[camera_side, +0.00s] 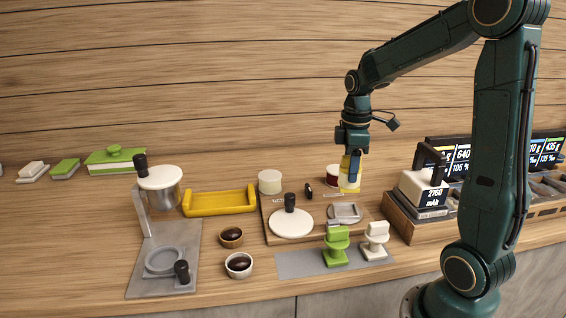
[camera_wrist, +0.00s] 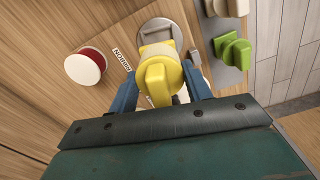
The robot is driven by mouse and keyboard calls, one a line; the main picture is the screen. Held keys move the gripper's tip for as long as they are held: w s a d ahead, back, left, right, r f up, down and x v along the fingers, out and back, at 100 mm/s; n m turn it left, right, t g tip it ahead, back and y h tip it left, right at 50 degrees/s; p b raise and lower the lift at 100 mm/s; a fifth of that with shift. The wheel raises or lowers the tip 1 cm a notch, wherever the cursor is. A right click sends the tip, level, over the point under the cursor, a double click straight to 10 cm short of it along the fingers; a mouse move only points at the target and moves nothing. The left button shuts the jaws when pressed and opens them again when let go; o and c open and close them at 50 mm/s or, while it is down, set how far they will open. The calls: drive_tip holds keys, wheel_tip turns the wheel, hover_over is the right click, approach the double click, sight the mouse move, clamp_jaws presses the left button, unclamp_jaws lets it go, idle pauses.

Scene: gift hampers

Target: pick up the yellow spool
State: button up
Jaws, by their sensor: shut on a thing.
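The yellow spool (camera_wrist: 158,72) is between the two blue fingers of my gripper (camera_wrist: 160,92) in the wrist view, with its yellow grip toward me and a pale band beyond it. In the side view the spool (camera_side: 345,184) shows yellow and cream around the fingertips of my gripper (camera_side: 351,168), at the back right of the wooden board. My gripper is shut on it and points down. The fingers hide part of the spool, and I cannot tell whether its base touches the board.
A red spool with a white top (camera_wrist: 87,66) stands just left of the held spool. A round grey plate (camera_side: 344,212) lies in front on the wooden board (camera_side: 310,238). Green (camera_side: 337,246) and white (camera_side: 375,240) stamp-like pieces stand nearer the front. A wooden box (camera_side: 408,228) with a scale stands right.

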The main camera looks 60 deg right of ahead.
wheel_tip(320, 180, up, 12)
drive_tip(key=shift+r, duration=0.25)
drive_tip(key=shift+w, duration=0.1)
idle(0.6)
